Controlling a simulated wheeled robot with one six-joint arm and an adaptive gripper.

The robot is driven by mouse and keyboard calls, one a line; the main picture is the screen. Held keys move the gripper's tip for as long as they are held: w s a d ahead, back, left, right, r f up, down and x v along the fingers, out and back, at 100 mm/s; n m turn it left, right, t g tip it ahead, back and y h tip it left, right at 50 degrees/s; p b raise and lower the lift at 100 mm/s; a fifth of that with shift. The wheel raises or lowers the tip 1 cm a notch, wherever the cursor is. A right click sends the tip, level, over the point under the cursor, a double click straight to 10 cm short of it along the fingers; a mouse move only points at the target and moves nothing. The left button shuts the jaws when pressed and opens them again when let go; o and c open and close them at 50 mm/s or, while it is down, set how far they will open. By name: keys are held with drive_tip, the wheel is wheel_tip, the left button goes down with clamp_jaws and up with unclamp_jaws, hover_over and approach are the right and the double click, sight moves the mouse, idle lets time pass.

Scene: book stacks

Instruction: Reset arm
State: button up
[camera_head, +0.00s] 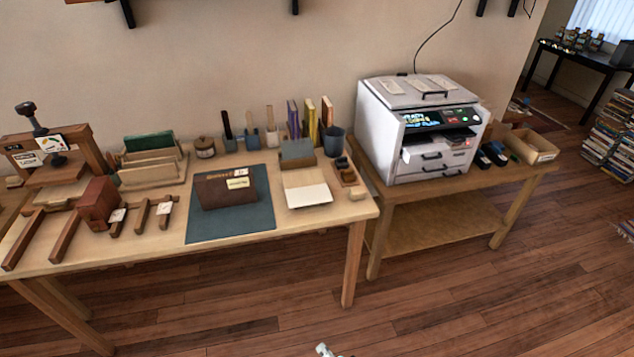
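A small pale, metallic part shows at the bottom edge of the head view, in front of the wooden floor. It looks like a piece of my arm, but too little of it shows to tell which piece. No gripper fingers can be made out, and I see nothing held. The rest of my arm is out of the picture.
A wooden workbench (330,213) holds a dark mat (203,229) with a brown folder (215,193), a wooden press (60,172) and tools. Right of it, a low table (432,232) carries a white printer (380,140) and a bin (533,147). Floor in front is clear.

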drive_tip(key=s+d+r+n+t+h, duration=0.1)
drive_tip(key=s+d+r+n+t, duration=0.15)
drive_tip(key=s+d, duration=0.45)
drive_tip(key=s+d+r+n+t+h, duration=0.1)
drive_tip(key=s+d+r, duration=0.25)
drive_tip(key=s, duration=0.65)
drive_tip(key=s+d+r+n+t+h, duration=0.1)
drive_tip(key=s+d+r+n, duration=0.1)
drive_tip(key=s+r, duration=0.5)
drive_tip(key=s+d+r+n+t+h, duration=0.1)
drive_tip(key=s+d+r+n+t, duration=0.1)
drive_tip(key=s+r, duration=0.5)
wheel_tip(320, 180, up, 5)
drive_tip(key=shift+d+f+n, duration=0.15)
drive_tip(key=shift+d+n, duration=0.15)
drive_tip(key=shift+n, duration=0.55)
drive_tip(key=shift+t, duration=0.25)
